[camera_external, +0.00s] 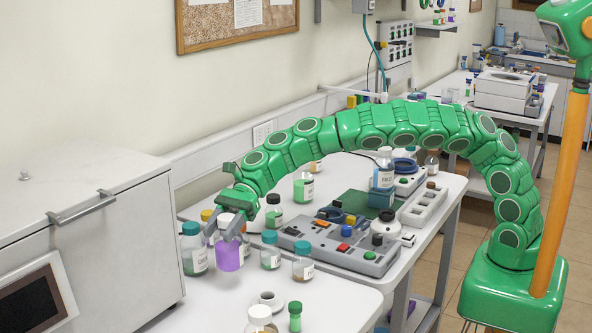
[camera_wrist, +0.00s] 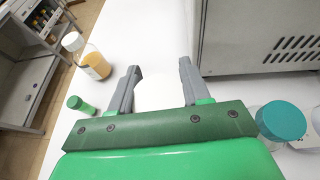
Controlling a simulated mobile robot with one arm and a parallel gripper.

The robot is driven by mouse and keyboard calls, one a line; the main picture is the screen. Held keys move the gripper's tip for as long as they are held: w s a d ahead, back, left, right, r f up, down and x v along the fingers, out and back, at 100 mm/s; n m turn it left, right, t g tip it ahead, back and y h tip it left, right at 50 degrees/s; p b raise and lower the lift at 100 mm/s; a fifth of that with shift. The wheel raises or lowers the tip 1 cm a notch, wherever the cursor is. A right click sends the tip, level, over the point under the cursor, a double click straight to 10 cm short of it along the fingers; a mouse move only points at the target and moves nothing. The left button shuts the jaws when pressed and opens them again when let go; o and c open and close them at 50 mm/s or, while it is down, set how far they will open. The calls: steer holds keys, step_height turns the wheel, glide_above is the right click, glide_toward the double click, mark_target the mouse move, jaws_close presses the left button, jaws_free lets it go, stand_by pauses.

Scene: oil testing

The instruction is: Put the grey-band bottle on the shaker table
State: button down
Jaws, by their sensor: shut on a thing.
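My gripper (camera_external: 230,236) is at the left end of the near bench, shut on a bottle with purple contents (camera_external: 229,257) and a pale cap. In the wrist view the pale round cap (camera_wrist: 157,92) sits between the two grey fingers of my gripper (camera_wrist: 159,88). I cannot make out a grey band on the held bottle, nor whether its base touches the bench. A grey device with coloured knobs and a green plate (camera_external: 345,200) stands to the right on the bench; I cannot tell if it is the shaker table.
Teal-capped bottles (camera_external: 195,250) (camera_external: 270,250) (camera_external: 303,262) stand close around the held one. A white cabinet (camera_external: 105,235) is at left; its vented side (camera_wrist: 268,35) shows in the wrist view.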

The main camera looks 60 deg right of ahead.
mark_target(215, 249)
steer(key=shift+w+a+f, duration=0.3)
steer(key=shift+w+f, duration=0.05)
steer(key=shift+f, duration=0.15)
steer(key=shift+w+a+f, duration=0.25)
steer(key=shift+w+f, duration=0.05)
steer(key=shift+f, duration=0.3)
steer(key=shift+w+a+f, duration=0.2)
steer(key=shift+a+f, duration=0.05)
steer(key=shift+f, duration=1.5)
steer(key=c, duration=0.5)
jaws_free()
steer(key=shift+f, duration=0.1)
steer(key=shift+v, duration=6.1)
